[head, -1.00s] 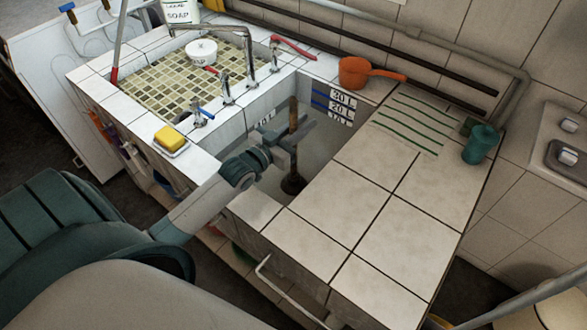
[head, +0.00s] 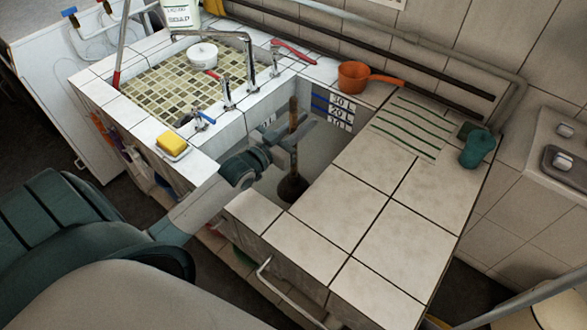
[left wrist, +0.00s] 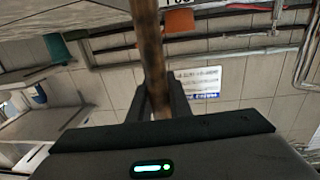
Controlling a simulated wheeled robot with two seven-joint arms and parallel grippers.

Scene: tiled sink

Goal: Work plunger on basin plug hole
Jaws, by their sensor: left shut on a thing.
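The plunger (head: 293,150) has a brown wooden handle and a dark cup (head: 292,188). It stands upright, with its cup low in the deep tiled basin (head: 322,160). My left gripper (head: 297,131) is shut around the handle, above the cup. The left wrist view also shows the handle (left wrist: 150,45) between the fingers. The plug hole is hidden, so I cannot tell whether the cup covers it. My right gripper is not in view.
A shallow mosaic sink (head: 160,88) with a tall tap (head: 250,65) lies left of the basin. A yellow sponge (head: 172,144) sits on its corner. An orange dipper (head: 357,75) and a teal cup (head: 476,150) stand on the tiled counter (head: 370,215), which is mostly clear.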

